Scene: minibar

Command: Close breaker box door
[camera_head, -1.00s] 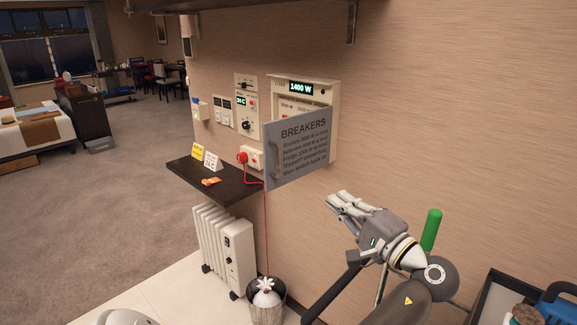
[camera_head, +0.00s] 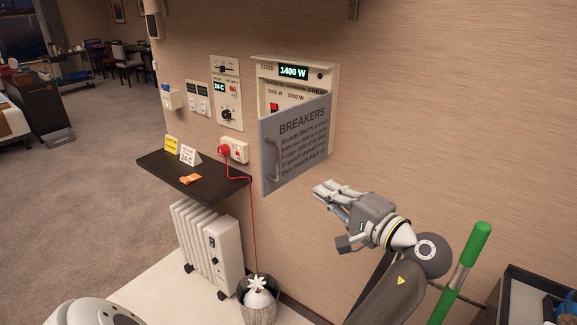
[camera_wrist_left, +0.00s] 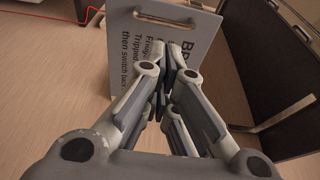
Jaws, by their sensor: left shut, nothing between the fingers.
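The grey breaker box door (camera_head: 296,143), marked BREAKERS, stands partly open in front of the cream breaker box (camera_head: 292,70) on the wall. Its handle (camera_head: 272,158) is on its left side. The box's 1400 W display and part of its switches show above the door. My left gripper (camera_head: 322,190) is shut and empty, to the lower right of the door. In the left wrist view the door (camera_wrist_left: 150,50) is beyond the shut fingers (camera_wrist_left: 172,75); I cannot tell whether they touch it. My right gripper is not in view.
A dark shelf (camera_head: 195,178) with small signs is on the wall at left. A white radiator (camera_head: 208,245) and a bin (camera_head: 258,300) stand below. A red cord (camera_head: 251,210) hangs down from the red plug. A green cylinder (camera_head: 468,265) is at right.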

